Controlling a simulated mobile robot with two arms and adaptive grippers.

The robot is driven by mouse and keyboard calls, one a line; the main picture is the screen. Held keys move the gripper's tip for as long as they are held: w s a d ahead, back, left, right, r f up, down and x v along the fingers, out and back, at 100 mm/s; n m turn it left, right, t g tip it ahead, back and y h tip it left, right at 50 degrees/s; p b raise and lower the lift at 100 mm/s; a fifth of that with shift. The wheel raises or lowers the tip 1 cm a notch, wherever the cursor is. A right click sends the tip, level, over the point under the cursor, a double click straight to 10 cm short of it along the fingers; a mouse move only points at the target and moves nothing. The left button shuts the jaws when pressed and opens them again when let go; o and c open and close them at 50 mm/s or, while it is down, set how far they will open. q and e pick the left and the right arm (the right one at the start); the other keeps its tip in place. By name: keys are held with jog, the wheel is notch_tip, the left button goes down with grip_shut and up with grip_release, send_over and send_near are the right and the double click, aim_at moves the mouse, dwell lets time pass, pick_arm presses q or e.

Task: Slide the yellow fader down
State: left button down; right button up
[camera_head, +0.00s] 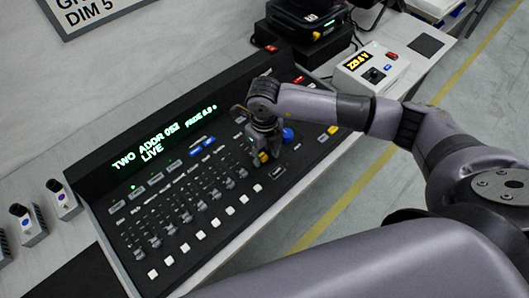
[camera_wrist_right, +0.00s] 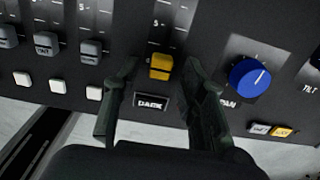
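The yellow fader (camera_wrist_right: 161,67) is a small yellow cap on the black lighting console (camera_head: 107,211). In the right wrist view it sits just above a button labelled DARK (camera_wrist_right: 151,102). In the head view the yellow fader (camera_head: 263,157) shows beneath my right gripper (camera_head: 262,146). My right gripper (camera_wrist_right: 155,85) is open, its two dark fingers on either side of the fader and apart from it in that view. Whether a finger touches the fader cannot be told. My left gripper is not in view.
A blue knob (camera_wrist_right: 250,77) stands just right of the right finger. Grey faders (camera_wrist_right: 91,51) and white buttons (camera_wrist_right: 94,93) lie to the left. A white box with a yellow display (camera_head: 372,70) stands beyond the console.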

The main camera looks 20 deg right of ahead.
aim_at(264, 156)
notch_tip(264, 156, up, 12)
jog(key=shift+f, duration=0.2)
dwell(1.4)
